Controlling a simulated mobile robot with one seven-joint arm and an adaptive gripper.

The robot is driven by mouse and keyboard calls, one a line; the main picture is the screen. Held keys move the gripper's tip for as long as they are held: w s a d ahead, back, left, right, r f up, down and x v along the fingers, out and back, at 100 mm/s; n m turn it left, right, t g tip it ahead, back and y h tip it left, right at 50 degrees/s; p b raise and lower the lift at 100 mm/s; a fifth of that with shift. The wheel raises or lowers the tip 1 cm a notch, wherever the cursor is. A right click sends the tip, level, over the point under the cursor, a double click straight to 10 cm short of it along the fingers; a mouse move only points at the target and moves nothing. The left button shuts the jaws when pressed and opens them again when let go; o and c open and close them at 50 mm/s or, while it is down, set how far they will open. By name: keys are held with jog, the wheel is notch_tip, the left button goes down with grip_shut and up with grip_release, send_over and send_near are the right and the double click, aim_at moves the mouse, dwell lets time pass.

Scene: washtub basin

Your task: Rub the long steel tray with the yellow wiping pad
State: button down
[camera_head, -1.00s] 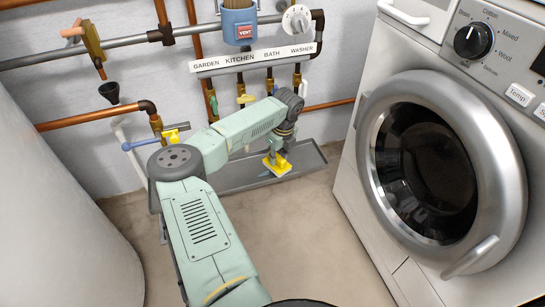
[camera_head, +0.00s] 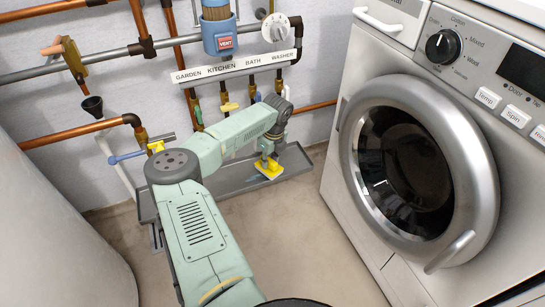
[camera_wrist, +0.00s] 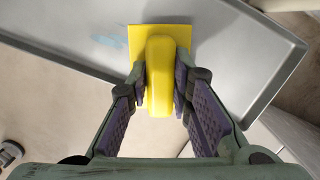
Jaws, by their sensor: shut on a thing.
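The long steel tray (camera_head: 215,181) lies on the floor along the wall, a shallow grey trough with a raised rim. The yellow wiping pad (camera_head: 269,170) is in my gripper (camera_head: 268,159), over the tray's right part near its front rim. In the wrist view, the fingers (camera_wrist: 160,90) are shut on the pad's raised grip (camera_wrist: 160,75), with its flat plate on the far side. The tray (camera_wrist: 225,50) spreads behind it, with a pale blue smear (camera_wrist: 112,42) left of the pad. I cannot tell whether the pad touches the tray. The pad hides the tray beneath it.
A washing machine (camera_head: 420,160) stands right of the tray. A white rounded tank (camera_head: 50,220) stands at left. The floor (camera_head: 310,235) in front is bare.

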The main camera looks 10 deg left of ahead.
jog(key=shift+s+a+f+p, duration=0.15)
jog(key=shift+s+a+p, duration=0.6)
jog(key=shift+a, duration=0.5)
jog(key=shift+s+a+f+p, duration=0.1)
jog(key=shift+s+a+p, duration=0.4)
jog(key=shift+s+a, duration=0.6)
jog(key=shift+s+a+r+p, duration=0.1)
jog(key=shift+s+a+p, duration=0.15)
jog(key=shift+a, duration=0.25)
jog(key=shift+s+a+p, duration=0.15)
jog(key=shift+a+p, duration=0.2)
jog(key=shift+a, duration=0.1)
jog(key=shift+s+a+p, duration=0.3)
jog(key=shift+s+a, duration=0.15)
jog(key=shift+a, duration=0.1)
notch_tip(320, 180, up, 6)
jog(key=p, duration=0.5)
jog(key=shift+w, duration=0.15)
jog(key=shift+d, duration=0.1)
